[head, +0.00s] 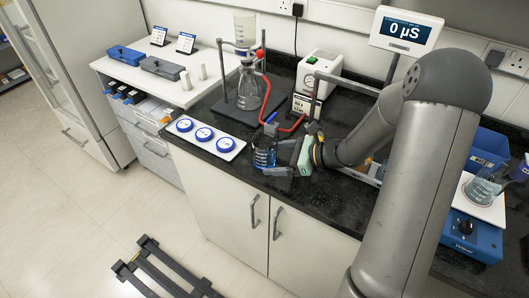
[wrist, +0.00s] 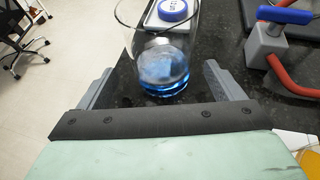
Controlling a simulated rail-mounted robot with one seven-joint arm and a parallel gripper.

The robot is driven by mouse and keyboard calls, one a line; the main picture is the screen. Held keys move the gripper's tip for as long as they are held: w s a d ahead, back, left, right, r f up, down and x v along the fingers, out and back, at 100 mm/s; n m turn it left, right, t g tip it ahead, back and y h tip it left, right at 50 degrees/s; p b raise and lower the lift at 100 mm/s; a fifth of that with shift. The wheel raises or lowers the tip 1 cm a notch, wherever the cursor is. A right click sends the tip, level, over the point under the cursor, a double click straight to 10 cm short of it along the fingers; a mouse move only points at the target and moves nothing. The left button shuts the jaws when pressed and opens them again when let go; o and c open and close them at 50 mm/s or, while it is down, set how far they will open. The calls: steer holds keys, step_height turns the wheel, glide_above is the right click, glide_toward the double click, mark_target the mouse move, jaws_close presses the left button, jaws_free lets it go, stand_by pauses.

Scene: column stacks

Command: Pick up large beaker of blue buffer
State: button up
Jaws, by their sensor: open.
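The large beaker of blue buffer (head: 263,158) stands upright on the black worktop near its front edge, left of my gripper (head: 276,157) in the head view. In the wrist view the clear glass beaker (wrist: 163,68) holds a shallow layer of blue liquid, and its top runs out of the picture. My gripper (wrist: 160,72) is open, with one grey finger on each side of the beaker's lower part. Gaps show between the glass and both fingers. How deep the beaker sits between them is hard to tell.
A white tray with three blue-ringed discs (head: 205,134) lies left of the beaker. A blue-handled valve with red hose (wrist: 272,38) is close to the right finger. A filter flask (head: 249,88) and pump (head: 318,77) stand behind. Another beaker (head: 482,190) sits far right on blue equipment.

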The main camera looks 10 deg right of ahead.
mark_target(264, 157)
steer(key=p+x, duration=0.1)
steer(key=x, duration=0.3)
steer(key=shift+w+a+f, duration=0.15)
steer(key=shift+w+a, duration=0.05)
steer(key=c, duration=1.2)
steer(key=shift+r, duration=0.25)
